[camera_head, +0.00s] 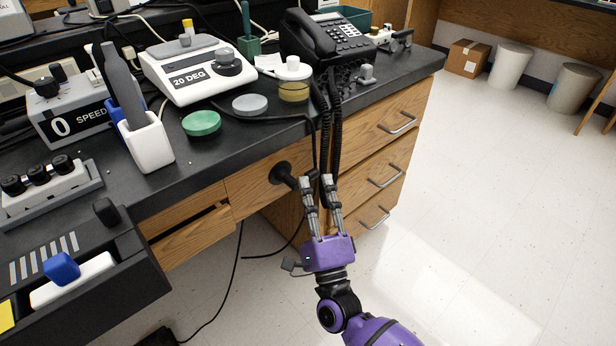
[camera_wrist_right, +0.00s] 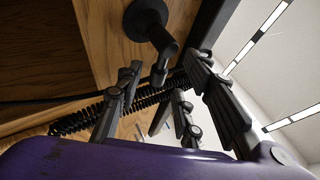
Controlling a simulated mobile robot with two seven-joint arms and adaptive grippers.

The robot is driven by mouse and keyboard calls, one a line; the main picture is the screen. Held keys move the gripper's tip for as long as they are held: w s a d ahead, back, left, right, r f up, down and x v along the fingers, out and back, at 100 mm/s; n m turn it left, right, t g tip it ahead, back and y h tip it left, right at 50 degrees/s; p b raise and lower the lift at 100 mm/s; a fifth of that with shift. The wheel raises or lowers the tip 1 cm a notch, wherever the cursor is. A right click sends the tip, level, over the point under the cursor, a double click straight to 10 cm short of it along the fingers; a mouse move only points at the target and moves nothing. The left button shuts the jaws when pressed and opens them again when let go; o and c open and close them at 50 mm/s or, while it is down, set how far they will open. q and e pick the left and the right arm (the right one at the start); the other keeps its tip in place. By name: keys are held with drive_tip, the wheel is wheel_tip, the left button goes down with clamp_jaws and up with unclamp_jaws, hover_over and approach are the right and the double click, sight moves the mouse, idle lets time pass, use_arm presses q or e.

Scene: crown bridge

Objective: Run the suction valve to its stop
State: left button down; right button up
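A black round knob with a short stem (camera_head: 282,172), which looks like the suction valve, sticks out from the wooden front below the counter edge. It also shows in the wrist view as a dark disc with a stem and a bent handle (camera_wrist_right: 148,20). My right gripper (camera_head: 317,184) is beside the stem's outer end, fingers spread. In the wrist view the handle's end reaches down between the fingers of my right gripper (camera_wrist_right: 163,88); I cannot tell whether it touches either one. My left gripper is not in view.
Black coiled cords (camera_head: 335,120) hang from the telephone (camera_head: 327,38) right behind my right gripper's fingers. Drawers with metal handles (camera_head: 385,176) are to the right. The counter (camera_head: 225,165) holds a hotplate (camera_head: 190,68) and coloured discs. Open floor (camera_head: 480,220) lies at the right.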

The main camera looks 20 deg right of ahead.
drive_tip(key=shift+x, duration=1.9)
drive_tip(key=shift+f, duration=0.1)
clamp_jaws()
